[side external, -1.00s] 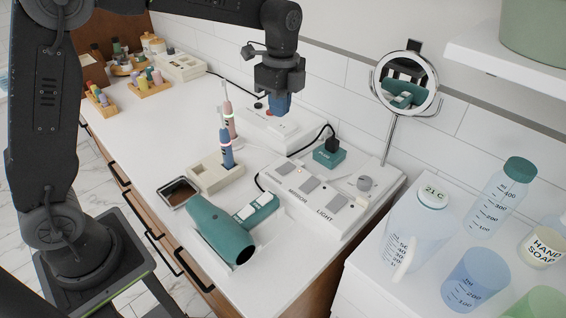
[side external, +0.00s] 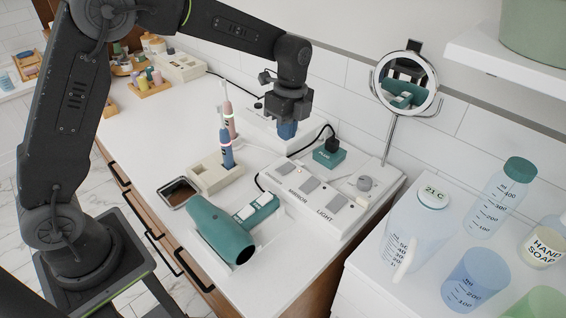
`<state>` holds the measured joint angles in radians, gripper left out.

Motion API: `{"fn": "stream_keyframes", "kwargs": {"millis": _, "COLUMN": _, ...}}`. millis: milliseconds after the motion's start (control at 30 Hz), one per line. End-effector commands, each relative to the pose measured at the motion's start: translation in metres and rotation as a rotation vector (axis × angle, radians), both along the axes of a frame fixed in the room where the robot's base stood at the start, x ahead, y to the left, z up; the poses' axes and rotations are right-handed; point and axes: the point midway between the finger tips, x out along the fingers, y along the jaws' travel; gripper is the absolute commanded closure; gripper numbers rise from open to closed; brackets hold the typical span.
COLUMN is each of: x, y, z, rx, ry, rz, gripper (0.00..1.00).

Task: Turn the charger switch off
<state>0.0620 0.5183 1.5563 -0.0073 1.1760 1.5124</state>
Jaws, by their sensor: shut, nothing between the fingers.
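A white switch panel (side external: 345,207) with several grey rocker switches lies on the right end of the counter. Labels MIRROR and LIGHT can be read below two of its rockers. The rocker at its far left end (side external: 285,169) has a label too small to read, so I cannot confirm it as the charger switch or tell its position. My gripper (side external: 288,132), with blue fingertips, is shut and empty. It points down and appears above the counter behind the panel's left end, not visibly touching anything.
A teal plug block (side external: 329,153) with a black plug and cable sits at the panel's back. Two toothbrushes (side external: 226,148) stand left of it. A teal hair dryer (side external: 222,232) lies in front. A round mirror (side external: 405,82) stands behind right. The counter's left middle is clear.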

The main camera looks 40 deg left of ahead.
Motion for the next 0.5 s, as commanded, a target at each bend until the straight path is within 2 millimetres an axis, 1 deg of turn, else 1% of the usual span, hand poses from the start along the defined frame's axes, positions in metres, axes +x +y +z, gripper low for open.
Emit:
{"fn": "stream_keyframes", "kwargs": {"millis": 33, "x": -0.002, "y": 0.0, "z": -0.012, "rx": 0.0, "ry": 0.005, "rz": 0.0, "gripper": 1.0}}
{"fn": "stream_keyframes", "kwargs": {"millis": 200, "x": -0.006, "y": 0.0, "z": -0.047, "rx": 0.0, "ry": 0.006, "rz": 0.0, "gripper": 1.0}}
{"fn": "stream_keyframes", "kwargs": {"millis": 333, "x": -0.009, "y": 0.0, "z": -0.07, "rx": 0.001, "ry": 0.004, "rz": 0.0, "gripper": 1.0}}
{"fn": "stream_keyframes", "kwargs": {"millis": 500, "x": -0.01, "y": 0.0, "z": -0.088, "rx": 0.001, "ry": 0.002, "rz": 0.0, "gripper": 1.0}}
